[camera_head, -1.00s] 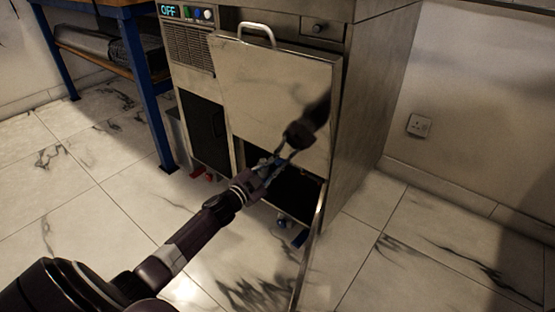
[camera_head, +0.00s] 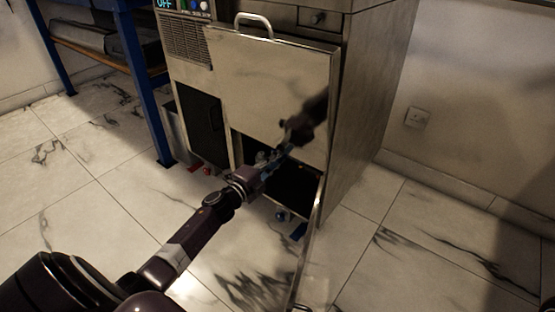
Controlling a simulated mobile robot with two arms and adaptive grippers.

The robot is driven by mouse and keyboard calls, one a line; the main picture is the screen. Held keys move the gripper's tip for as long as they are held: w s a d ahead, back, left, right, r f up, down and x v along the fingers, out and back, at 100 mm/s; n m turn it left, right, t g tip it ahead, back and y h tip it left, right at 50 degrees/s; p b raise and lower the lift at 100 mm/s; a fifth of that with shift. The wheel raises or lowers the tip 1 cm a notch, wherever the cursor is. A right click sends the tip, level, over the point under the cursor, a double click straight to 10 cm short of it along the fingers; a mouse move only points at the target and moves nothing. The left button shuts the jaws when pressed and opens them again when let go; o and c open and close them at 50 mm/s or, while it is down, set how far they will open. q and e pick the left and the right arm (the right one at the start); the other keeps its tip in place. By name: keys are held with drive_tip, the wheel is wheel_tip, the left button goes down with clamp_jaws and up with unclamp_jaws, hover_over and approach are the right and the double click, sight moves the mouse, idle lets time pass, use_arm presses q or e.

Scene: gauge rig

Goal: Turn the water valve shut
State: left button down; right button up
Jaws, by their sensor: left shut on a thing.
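My left gripper (camera_head: 276,163) reaches into the dark opening low on the front of the metal cabinet (camera_head: 362,110). Its fingers are closed together on a small part there, which I take to be the water valve's handle. The fingers hide most of it, so its angle cannot be told. A bluish patch shows at the fingers. Lower in the opening are a small round fitting (camera_head: 280,215) and a blue piece (camera_head: 299,231) near the floor. My right gripper is not in view.
A shiny panel (camera_head: 265,75) with a handle hangs above the opening and mirrors my gripper. A thin door (camera_head: 308,245) stands open, edge-on, just right of my arm. A blue-legged bench (camera_head: 143,85) is at left. Marble floor is clear in front.

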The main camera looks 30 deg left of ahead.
use_arm(q)
drive_tip(key=shift+d+f+m, duration=0.1)
drive_tip(key=shift+m, duration=0.4)
drive_tip(key=c, duration=2)
unclamp_jaws()
drive_tip(key=shift+o, duration=0.2)
drive_tip(key=s+a, duration=0.1)
drive_tip(key=s, duration=1.1)
